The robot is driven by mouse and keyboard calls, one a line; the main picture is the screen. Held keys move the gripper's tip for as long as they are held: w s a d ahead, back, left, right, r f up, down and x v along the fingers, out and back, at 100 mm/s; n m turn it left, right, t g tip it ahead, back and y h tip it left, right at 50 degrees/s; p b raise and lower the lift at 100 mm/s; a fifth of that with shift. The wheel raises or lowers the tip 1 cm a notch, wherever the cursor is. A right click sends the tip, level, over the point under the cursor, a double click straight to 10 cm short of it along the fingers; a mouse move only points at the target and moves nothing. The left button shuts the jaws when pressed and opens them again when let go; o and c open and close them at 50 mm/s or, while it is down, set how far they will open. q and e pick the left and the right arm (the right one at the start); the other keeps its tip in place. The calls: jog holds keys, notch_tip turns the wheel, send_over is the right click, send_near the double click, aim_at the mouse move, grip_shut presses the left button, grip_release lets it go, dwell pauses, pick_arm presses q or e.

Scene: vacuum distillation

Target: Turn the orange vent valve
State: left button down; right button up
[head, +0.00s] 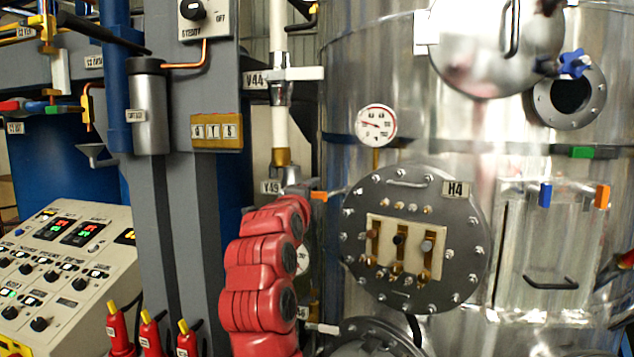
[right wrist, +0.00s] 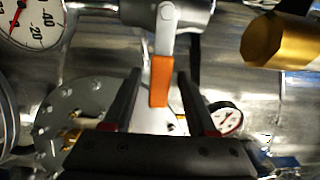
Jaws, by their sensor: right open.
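The orange vent valve handle (right wrist: 161,80) hangs from a pale lever on a grey valve body (right wrist: 180,12) in the right wrist view. In the head view the orange piece (head: 319,196) shows small, left of the round H4 flange and near the Y49 label. My right gripper (right wrist: 159,74) is open, with one dark finger on each side of the handle. Gaps show between the handle and both fingers in that view. In the head view my red right arm reaches up to this spot, and its fingers are hard to make out. My left gripper is not in view.
The bolted H4 flange (head: 460,255) stands just right of the handle, with a gauge (head: 376,123) above it. A brass cylinder (right wrist: 278,40) and a large gauge (right wrist: 35,20) are close to my right gripper. A control panel (head: 110,280) stands at the left.

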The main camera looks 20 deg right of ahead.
jog(key=shift+p+x, duration=0.4)
jog(key=shift+x, duration=1)
grip_shut()
dwell(0.4)
